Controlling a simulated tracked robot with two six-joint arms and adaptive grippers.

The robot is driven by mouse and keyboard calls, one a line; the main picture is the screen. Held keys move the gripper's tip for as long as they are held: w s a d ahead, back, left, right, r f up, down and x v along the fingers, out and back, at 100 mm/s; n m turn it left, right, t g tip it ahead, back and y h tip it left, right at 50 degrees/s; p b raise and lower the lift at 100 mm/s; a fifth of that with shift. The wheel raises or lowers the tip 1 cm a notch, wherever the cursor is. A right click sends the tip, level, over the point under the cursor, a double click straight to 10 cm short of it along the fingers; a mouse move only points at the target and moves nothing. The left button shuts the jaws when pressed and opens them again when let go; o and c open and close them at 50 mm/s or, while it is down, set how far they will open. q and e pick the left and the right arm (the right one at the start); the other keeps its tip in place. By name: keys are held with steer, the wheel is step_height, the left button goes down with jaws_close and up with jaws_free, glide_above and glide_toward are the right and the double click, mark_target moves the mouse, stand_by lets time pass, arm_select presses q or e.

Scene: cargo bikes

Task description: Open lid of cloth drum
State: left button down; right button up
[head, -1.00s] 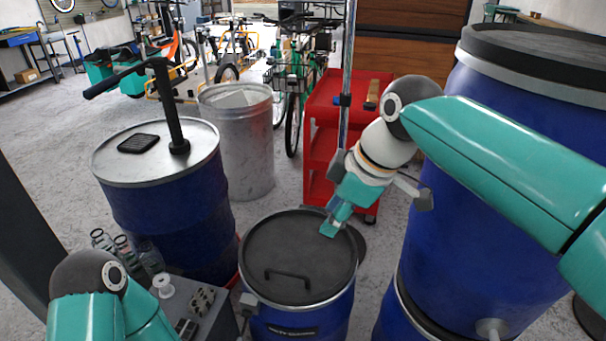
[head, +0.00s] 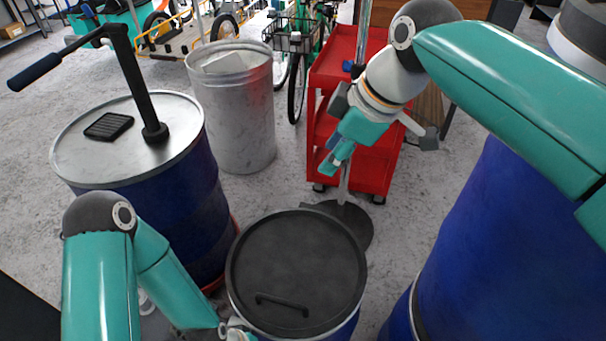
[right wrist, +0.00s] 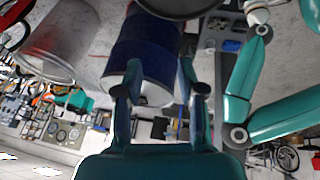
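The cloth drum is the blue drum with a black round lid (head: 300,262) at the bottom middle of the head view. The lid lies flat on the rim, and its bar handle (head: 282,302) faces me. My left gripper (head: 236,331) is low at the drum's near left rim, mostly cut off by the frame edge; its fingers cannot be made out. My right gripper (head: 336,160) hangs beyond the drum's far side, apart from the lid. In the right wrist view its fingers (right wrist: 160,66) stand apart with nothing between them. A dark round edge (right wrist: 180,8) tops that view, probably the lid.
A blue drum with a hand pump (head: 150,105) stands left, a metal bin (head: 232,110) behind it. A red trolley (head: 370,160) is behind my right gripper. A large blue drum (head: 490,250) crowds the right. A round dark stand base (head: 352,228) lies behind the lid.

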steer(key=b+x, duration=0.1)
steer(key=x, duration=1.6)
steer(key=shift+w, duration=0.2)
steer(key=shift+r, duration=0.15)
jaws_close()
steer(key=c, duration=0.7)
jaws_free()
steer(key=o, duration=0.7)
steer(key=shift+r, duration=0.1)
